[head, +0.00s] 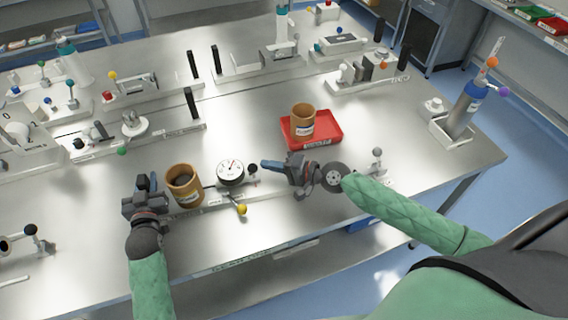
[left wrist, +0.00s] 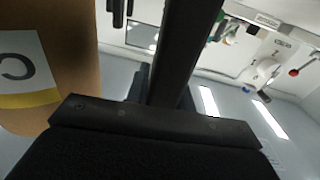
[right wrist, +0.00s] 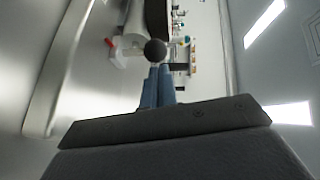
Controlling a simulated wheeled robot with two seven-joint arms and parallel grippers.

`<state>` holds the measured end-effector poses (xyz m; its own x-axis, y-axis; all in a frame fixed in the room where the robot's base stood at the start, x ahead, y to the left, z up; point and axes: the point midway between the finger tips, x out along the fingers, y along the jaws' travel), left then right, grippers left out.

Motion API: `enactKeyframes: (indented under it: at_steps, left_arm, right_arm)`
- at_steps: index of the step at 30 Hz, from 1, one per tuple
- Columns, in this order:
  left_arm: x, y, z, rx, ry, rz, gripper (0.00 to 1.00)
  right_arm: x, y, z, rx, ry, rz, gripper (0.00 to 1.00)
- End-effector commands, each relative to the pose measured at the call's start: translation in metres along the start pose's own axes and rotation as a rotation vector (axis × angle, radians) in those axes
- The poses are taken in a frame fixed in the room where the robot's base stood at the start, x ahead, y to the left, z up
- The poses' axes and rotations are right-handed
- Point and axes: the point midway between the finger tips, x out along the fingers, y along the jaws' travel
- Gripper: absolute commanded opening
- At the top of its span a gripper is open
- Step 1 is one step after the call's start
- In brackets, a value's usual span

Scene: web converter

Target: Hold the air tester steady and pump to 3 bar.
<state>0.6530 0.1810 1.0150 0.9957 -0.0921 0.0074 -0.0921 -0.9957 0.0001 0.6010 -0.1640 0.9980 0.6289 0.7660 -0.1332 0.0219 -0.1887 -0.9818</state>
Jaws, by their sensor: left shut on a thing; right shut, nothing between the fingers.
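The air tester is a long metal fixture at the table's front edge, bearing a brown core (head: 184,188), a round white gauge (head: 230,172), a black ball knob (head: 253,168) and a yellow ball lever (head: 241,210). The gauge reading is too small to tell. My left gripper (head: 147,183) is shut on the tester's black upright handle (left wrist: 182,50), just left of the core, which also shows in the left wrist view (left wrist: 75,60). My right gripper (head: 268,164) is shut and empty. Its blue fingertips point at the black knob, very close; contact is unclear.
A red tray (head: 330,137) with another brown core (head: 303,115) stands behind the gauge. Other metal fixtures with black handles line the back and left. The table between tray and bottle is clear.

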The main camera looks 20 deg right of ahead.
Motion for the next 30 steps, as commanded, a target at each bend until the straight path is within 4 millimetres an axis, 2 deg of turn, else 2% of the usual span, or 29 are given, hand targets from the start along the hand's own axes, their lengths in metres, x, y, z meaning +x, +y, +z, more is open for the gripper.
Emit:
enactKeyframes:
  at_steps: [1, 6, 24, 30]
  left_arm:
    - [-0.002, 0.001, 0.013, -0.002, -0.022, 0.002, 0.0]
    - [-0.002, 0.0, 0.014, -0.002, -0.022, 0.001, 0.0]
    - [-0.002, -0.001, 0.013, -0.001, -0.022, 0.0, 0.0]
    - [-0.002, -0.001, 0.013, -0.001, -0.022, 0.0, 0.0]
  right_arm:
    - [-0.006, 0.002, -0.006, -0.002, 0.003, 0.002, 0.0]
    - [-0.027, 0.002, -0.023, -0.002, 0.007, 0.001, 0.0]
    - [-0.097, 0.002, -0.022, -0.003, 0.009, 0.0, 0.0]
    - [-0.114, 0.001, -0.023, -0.004, 0.009, 0.0, 0.0]
